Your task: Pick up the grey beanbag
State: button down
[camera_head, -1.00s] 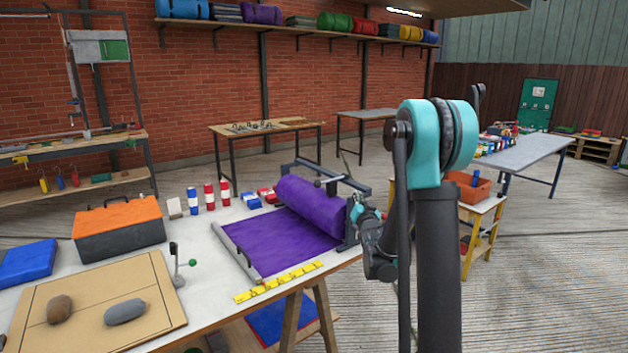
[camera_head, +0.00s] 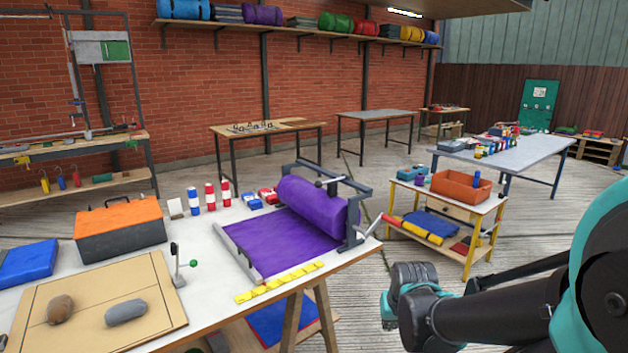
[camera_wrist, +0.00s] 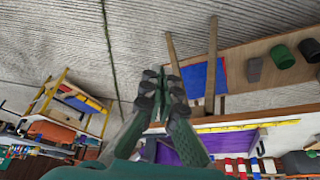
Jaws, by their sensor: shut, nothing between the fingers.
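The grey beanbag (camera_head: 126,312), a smooth rounded oval, lies on the tan board (camera_head: 90,290) at the near left of the worktable. A brown beanbag (camera_head: 60,309) lies to its left on the same board. My gripper shows in the wrist view (camera_wrist: 163,78), its fingers together and empty. In the head view my arm reaches in from the lower right, with its end beyond the table's right edge. It is well to the right of the grey beanbag and apart from it. The wrist view does not show the grey beanbag.
A purple roll (camera_head: 312,205) in a metal frame stands on the table (camera_head: 215,290). An orange-topped toolbox (camera_head: 120,228) stands behind the board, beside a small lever (camera_head: 176,266). A yellow-framed cart (camera_head: 485,225) stands right of the table. Concrete floor lies open between them.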

aim_at(127, 311)
jog(key=u, duration=1.7)
